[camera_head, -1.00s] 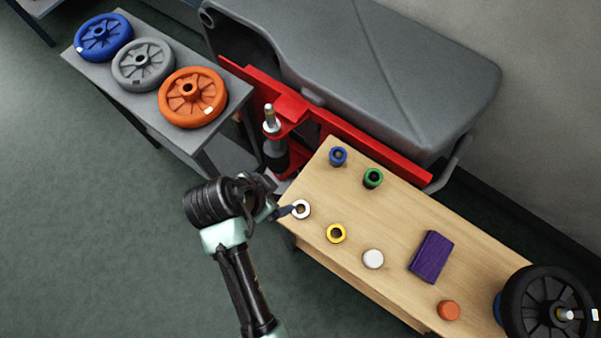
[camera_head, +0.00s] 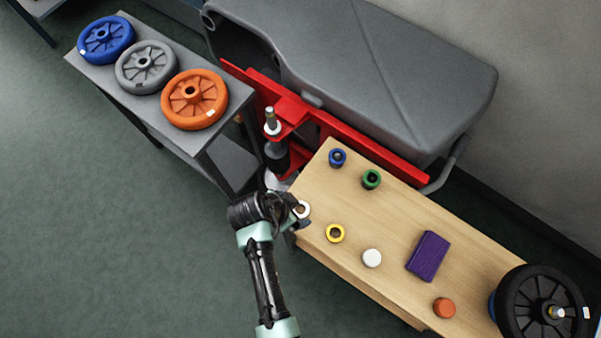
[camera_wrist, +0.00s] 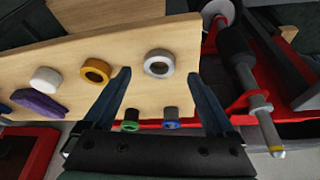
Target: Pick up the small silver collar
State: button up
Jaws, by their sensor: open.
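The small silver collar (camera_head: 303,208) is a pale ring lying flat at the near left corner of the wooden table. My gripper (camera_head: 293,213) is right at it and covers part of its left side in the head view. In the wrist view the collar (camera_wrist: 159,63) appears between and slightly past the two dark fingertips of my gripper (camera_wrist: 159,76). The fingers are apart with nothing held. Whether they are at the collar's height I cannot tell.
The table (camera_head: 390,222) also holds a yellow ring (camera_head: 335,233), blue (camera_head: 338,157) and green (camera_head: 371,179) collars, a white disc (camera_head: 372,258), a purple block (camera_head: 428,255) and an orange piece (camera_head: 444,307). A red frame with a spindle (camera_head: 271,122) stands behind the table's left end.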

jog(key=shift+x, duration=1.4)
jog(key=shift+d, duration=0.1)
grip_shut()
jog(key=shift+r, duration=0.1)
